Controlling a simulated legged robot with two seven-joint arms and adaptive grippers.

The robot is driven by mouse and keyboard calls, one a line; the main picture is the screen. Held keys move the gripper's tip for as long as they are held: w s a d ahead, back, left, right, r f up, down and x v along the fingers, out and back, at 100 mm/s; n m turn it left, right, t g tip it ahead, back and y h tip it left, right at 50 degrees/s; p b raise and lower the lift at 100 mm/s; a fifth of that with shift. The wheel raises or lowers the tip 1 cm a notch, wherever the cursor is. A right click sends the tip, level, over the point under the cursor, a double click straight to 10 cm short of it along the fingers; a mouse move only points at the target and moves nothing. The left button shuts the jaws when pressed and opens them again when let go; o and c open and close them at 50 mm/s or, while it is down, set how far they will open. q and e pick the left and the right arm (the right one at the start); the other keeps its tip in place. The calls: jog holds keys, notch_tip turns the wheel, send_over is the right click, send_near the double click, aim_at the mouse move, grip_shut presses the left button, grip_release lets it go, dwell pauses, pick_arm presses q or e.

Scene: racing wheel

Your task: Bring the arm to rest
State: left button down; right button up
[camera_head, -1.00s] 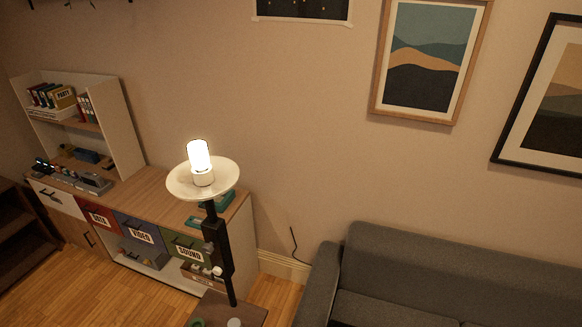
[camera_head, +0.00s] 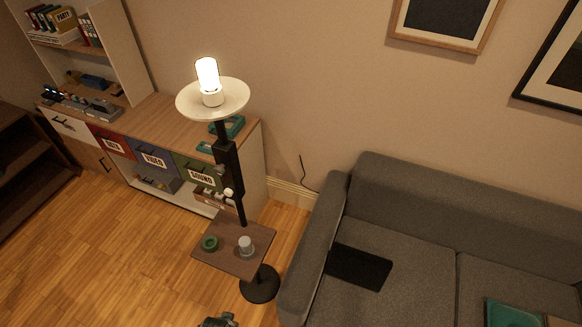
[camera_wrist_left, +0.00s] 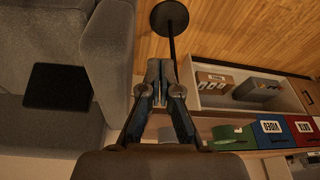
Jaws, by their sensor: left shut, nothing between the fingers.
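My left gripper (camera_wrist_left: 160,85) shows in the left wrist view with its two fingers together and nothing between them. Beyond the fingertips are the wooden floor and the round black base (camera_wrist_left: 169,18) of the floor lamp. In the head view, a small dark greenish part of my own body shows at the bottom edge; I cannot tell which part it is. My right gripper is in neither view.
The lit floor lamp (camera_head: 212,101) has a small table (camera_head: 228,262) with a green ring and a grey cup. A grey sofa (camera_head: 405,200) with a dark tablet (camera_head: 358,267) stands right. A cabinet (camera_head: 160,115) with coloured drawers stands behind. Floor at left is clear.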

pick_arm(q)
jog(key=s+f+g+b, duration=0.1)
jog(key=s+f, duration=0.2)
jog(key=f, duration=0.8)
jog(key=s+f, duration=0.4)
jog(key=f, duration=0.7)
jog(key=s+a+f+g+b, duration=0.1)
jog(key=s+a+f, duration=0.2)
jog(key=s+f, duration=0.9)
jog(key=shift+s+a, duration=0.2)
jog(key=shift+s, duration=0.85)
